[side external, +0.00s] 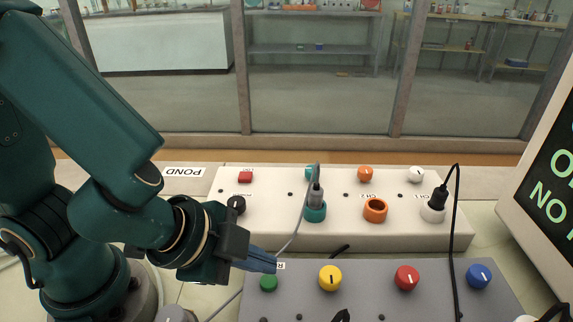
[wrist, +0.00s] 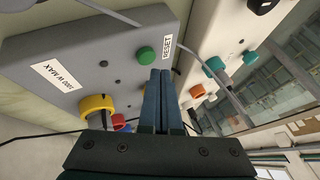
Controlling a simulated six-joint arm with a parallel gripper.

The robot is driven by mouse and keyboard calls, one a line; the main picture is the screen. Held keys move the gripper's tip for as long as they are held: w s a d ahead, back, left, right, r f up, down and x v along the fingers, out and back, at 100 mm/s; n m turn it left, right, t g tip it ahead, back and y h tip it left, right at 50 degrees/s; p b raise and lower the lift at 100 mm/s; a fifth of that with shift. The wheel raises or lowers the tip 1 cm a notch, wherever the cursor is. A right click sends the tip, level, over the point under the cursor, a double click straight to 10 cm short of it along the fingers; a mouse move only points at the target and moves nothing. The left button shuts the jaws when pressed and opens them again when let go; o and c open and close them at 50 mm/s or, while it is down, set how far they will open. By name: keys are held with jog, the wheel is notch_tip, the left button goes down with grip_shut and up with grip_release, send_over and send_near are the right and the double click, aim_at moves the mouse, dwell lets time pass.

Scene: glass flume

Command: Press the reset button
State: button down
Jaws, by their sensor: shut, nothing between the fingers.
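The green reset button (side external: 268,282) sits at the back left of the grey box, a small round cap. In the wrist view the green button (wrist: 146,56) is beside a white RESET label (wrist: 167,45). My gripper (side external: 272,267) is shut and empty, its blue fingers pressed together. The fingertips are close to the button, and in the side view they overlap part of the label. In the wrist view my gripper's tips (wrist: 160,74) lie just below the button. I cannot tell how high they are above the panel; no contact is visible.
The grey box also carries yellow (side external: 330,278), red (side external: 407,278) and blue (side external: 480,275) knobs. Behind it stands a white box (side external: 255,225) with sockets and plugged cables. A grey cable crosses near the fingers. A screen (side external: 545,185) stands at right.

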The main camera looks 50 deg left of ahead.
aim_at(263, 281)
jog(key=shift+r, duration=0.15)
notch_tip(263, 281, up, 6)
dwell(0.8)
dwell(0.4)
jog(key=w+a+r+n+y, duration=0.2)
jog(key=a+n, duration=0.4)
jog(key=a, duration=0.2)
jog(key=s+a+n+g+h, duration=0.1)
jog(key=s+a+n, duration=0.1)
jog(key=s+n, duration=0.2)
jog(key=shift+s+a+f+n+g, duration=0.15)
jog(key=shift+s+a+n+g, duration=0.2)
jog(key=shift+s, duration=0.4)
